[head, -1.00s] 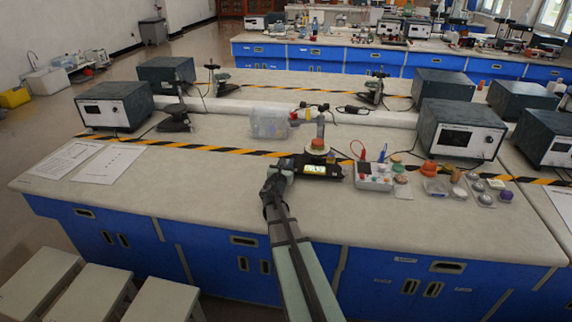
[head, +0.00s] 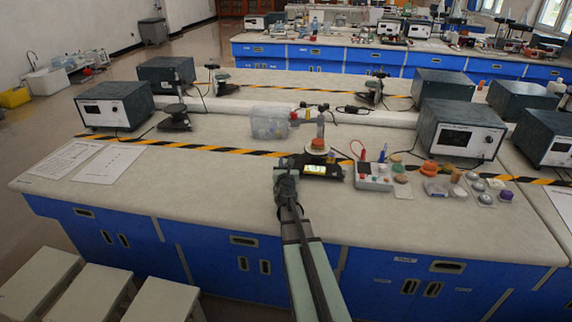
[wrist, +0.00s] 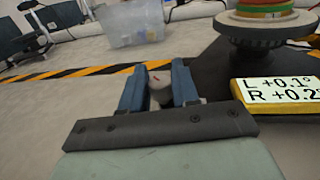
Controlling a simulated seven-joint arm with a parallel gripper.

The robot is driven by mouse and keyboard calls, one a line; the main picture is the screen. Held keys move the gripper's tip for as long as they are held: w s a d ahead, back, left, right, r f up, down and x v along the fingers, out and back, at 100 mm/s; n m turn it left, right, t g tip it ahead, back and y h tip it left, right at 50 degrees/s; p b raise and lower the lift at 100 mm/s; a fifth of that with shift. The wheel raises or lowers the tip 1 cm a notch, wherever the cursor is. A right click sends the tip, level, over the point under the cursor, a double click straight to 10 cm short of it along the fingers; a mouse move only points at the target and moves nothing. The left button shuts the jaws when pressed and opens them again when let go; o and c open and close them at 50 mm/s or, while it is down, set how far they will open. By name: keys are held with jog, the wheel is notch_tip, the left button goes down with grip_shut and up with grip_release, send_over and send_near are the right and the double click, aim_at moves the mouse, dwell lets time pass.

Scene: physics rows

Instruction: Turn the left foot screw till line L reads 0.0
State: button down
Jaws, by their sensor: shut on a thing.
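My gripper (wrist: 159,92) is shut on the left foot screw (wrist: 160,88), a pale round knob with a red mark on top, in the wrist view. Its two blue fingers stand on either side of the knob. The display (wrist: 280,93) on the yellow-edged block beside it reads L +0.1° and R +0.2°; the right edge of the picture cuts it off. The dark levelling base (wrist: 215,70) carries a round stage with coloured rings (wrist: 265,18). In the head view the lit display (head: 315,170) shows small, and my gripper (head: 287,164) is at its left.
A clear plastic bin (head: 269,123) stands behind the base. A grey box with coloured knobs (head: 373,177) and several small items are to the right. Papers (head: 85,160) lie at the left. The bench front left of my arm is clear.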

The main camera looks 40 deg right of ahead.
jog(key=shift+y, duration=0.3)
dwell(0.5)
jog(key=c, duration=1)
grip_release()
jog(key=v, duration=1.3)
jog(key=shift+s+a+f, duration=0.15)
jog(key=shift+s+a, duration=0.05)
jog(key=shift+s, duration=0.15)
jog(key=shift+o, duration=0.3)
